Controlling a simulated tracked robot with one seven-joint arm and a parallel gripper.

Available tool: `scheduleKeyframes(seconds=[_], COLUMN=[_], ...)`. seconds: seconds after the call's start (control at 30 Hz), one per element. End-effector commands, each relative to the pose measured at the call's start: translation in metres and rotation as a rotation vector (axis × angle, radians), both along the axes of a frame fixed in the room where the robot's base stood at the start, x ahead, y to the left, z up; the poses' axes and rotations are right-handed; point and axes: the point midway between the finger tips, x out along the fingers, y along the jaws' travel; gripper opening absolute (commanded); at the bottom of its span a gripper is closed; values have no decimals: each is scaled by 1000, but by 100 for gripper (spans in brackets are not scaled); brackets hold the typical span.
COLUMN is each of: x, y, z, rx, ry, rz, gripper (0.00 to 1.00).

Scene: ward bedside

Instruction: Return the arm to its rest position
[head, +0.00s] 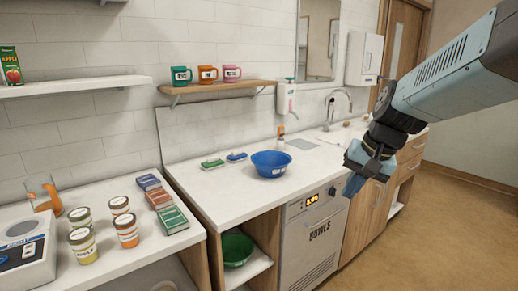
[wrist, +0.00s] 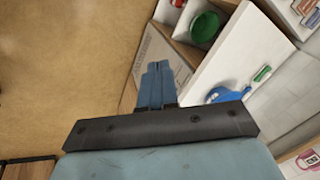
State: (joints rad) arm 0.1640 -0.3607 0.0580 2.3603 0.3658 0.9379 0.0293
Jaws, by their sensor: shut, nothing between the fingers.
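My gripper (head: 354,184) hangs at the right of the head view, in front of the counter and its wooden cabinet doors. Its blue fingers are together with nothing between them. In the wrist view my gripper (wrist: 157,68) points toward the floor and the cabinet front, its two fingers side by side and closed. My arm reaches in from the upper right of the head view. The gripper appears apart from the counter and everything on it.
A blue bowl (head: 272,164) stands on the counter (head: 215,187), left of my gripper. A green bowl (head: 236,249) sits on the shelf below. Several jars and boxes stand at the left. A sink tap (head: 340,102) is behind. The floor (head: 440,235) at the right is clear.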

Motion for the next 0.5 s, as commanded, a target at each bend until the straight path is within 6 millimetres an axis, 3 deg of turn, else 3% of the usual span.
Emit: scheduleKeyframes(seconds=[0.3,0.5], x=[-64,-92], y=[-11,-21], z=[23,30], rx=[-209,-311], ry=[-155,-234], rz=[149,214], gripper=[0,0])
